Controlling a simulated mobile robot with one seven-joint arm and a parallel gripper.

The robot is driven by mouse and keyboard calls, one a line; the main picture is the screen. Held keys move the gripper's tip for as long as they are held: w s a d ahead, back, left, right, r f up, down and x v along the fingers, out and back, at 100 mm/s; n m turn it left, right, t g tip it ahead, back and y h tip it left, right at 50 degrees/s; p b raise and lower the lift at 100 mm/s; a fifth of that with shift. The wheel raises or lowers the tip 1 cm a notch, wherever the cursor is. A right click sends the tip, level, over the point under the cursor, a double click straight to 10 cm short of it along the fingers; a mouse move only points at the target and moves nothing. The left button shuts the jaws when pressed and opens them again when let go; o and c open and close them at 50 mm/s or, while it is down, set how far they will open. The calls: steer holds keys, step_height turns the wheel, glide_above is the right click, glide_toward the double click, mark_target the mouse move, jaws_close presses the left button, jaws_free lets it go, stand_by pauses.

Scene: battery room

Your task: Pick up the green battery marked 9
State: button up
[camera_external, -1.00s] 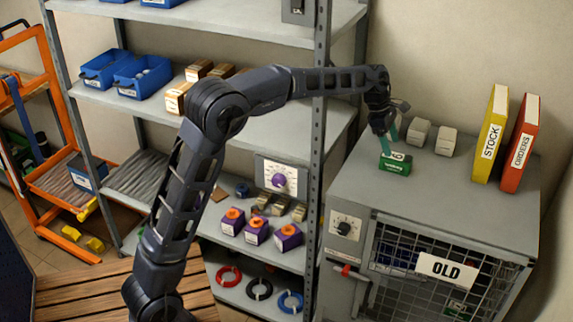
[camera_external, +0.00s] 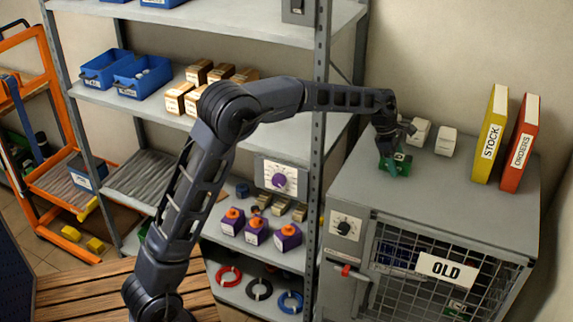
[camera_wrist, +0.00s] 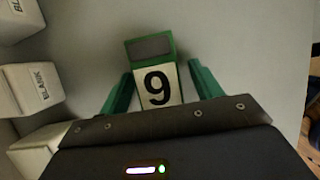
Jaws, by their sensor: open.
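The green battery marked 9 (camera_wrist: 159,84) stands on top of the grey cabinet. In the wrist view its white label with the black 9 faces me. My gripper (camera_wrist: 160,85) is open, with one green finger on each side of the battery; a narrow gap shows at each side, and I cannot tell if either finger touches. In the external view my gripper (camera_external: 391,164) is lowered over the battery (camera_external: 401,162), hiding part of it.
White blocks (camera_external: 419,131) stand just behind the battery, and others show at the left of the wrist view (camera_wrist: 32,88). Yellow STOCK (camera_external: 490,135) and red ORDERS (camera_external: 520,145) binders stand at the cabinet's right. The cabinet top (camera_external: 440,195) in front is clear. A shelf post (camera_external: 318,180) rises at left.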

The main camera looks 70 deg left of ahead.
steer(key=shift+c, duration=0.3)
jaws_close()
steer(key=shift+r, duration=0.1)
